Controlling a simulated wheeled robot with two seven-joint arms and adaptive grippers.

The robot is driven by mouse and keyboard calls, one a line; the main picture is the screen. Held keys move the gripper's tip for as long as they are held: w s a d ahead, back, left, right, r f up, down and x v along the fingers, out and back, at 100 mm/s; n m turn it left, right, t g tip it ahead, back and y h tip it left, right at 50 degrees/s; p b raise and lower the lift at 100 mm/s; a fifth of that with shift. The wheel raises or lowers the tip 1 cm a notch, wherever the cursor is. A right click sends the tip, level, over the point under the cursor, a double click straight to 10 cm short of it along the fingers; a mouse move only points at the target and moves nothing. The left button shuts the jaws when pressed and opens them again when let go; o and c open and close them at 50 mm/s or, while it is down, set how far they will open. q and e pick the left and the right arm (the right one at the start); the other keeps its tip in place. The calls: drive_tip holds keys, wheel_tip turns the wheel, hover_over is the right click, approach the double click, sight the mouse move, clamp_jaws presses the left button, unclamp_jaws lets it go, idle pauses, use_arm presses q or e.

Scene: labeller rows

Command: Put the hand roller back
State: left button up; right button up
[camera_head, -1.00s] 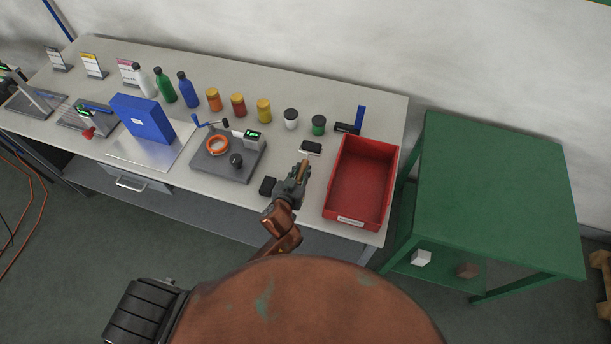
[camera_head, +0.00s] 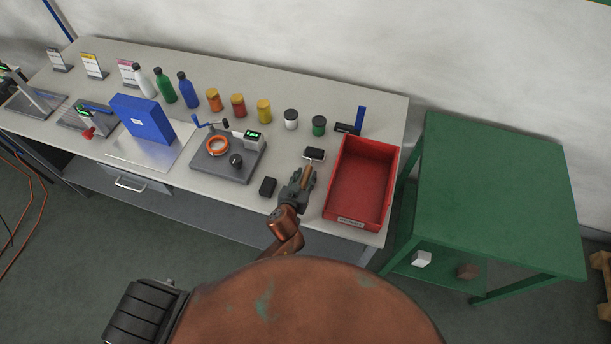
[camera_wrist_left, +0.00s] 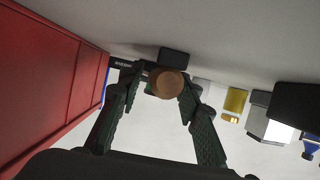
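The hand roller has a brown handle (camera_head: 307,172) and a dark head (camera_head: 314,154). It is over the bench, just left of the red tray; I cannot tell whether it touches the bench top. My left gripper (camera_head: 303,179) is shut on the handle, with a finger on each side. In the left wrist view the round handle end (camera_wrist_left: 168,83) shows between the fingertips, with the dark head (camera_wrist_left: 176,57) behind it. A black stand with an upright blue bar (camera_head: 360,118) is at the back, by the tray. My right gripper is not in view.
The red tray (camera_head: 343,215) is empty, close right of my gripper. A black block (camera_head: 268,187) lies to its left, then a grey scale plate (camera_head: 238,172) with an orange ring. Several jars, including a green-bodied one (camera_head: 319,126), line the back. A green table (camera_head: 500,200) stands right.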

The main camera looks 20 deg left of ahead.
sight(302, 184)
use_arm(q)
drive_tip(key=shift+o, duration=0.2)
drive_tip(key=shift+f+b, duration=0.25)
drive_tip(key=shift+b, duration=0.1)
drive_tip(key=v, duration=0.8)
drive_tip(key=shift+a+f, duration=0.1)
drive_tip(key=shift+f, duration=0.05)
drive_tip(key=shift+f, duration=0.1)
